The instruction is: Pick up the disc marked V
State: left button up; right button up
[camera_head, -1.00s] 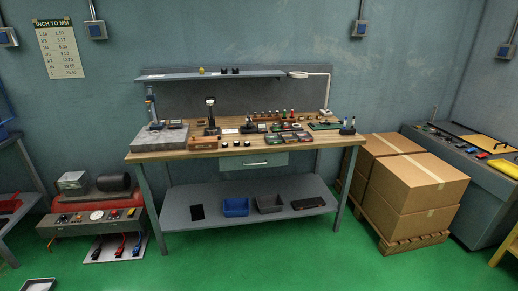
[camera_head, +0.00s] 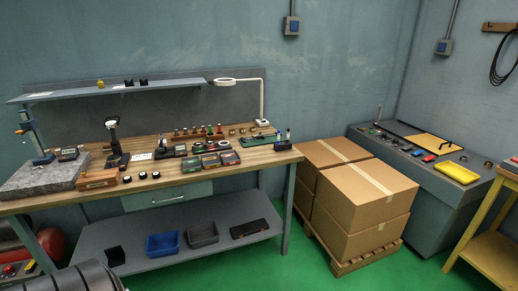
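Several small dark round pieces with pale tops (camera_head: 142,176) sit near the front edge of the wooden workbench (camera_head: 225,175), left of the middle. Any letters on them are too small to read, so I cannot tell which disc, if any, is marked V. Other small round pieces (camera_head: 241,130) stand toward the back of the bench. Neither of my grippers can be made out in the head view.
Green floor (camera_head: 300,275) is clear in front.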

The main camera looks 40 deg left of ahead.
aim_at(156, 175)
jog(key=z, duration=0.1)
jog(key=i, duration=1.6)
jog(key=u, duration=0.6)
jog(key=i, duration=0.85)
jog(key=u, duration=1.45)
jog(key=i, duration=0.7)
jog(key=u, duration=0.6)
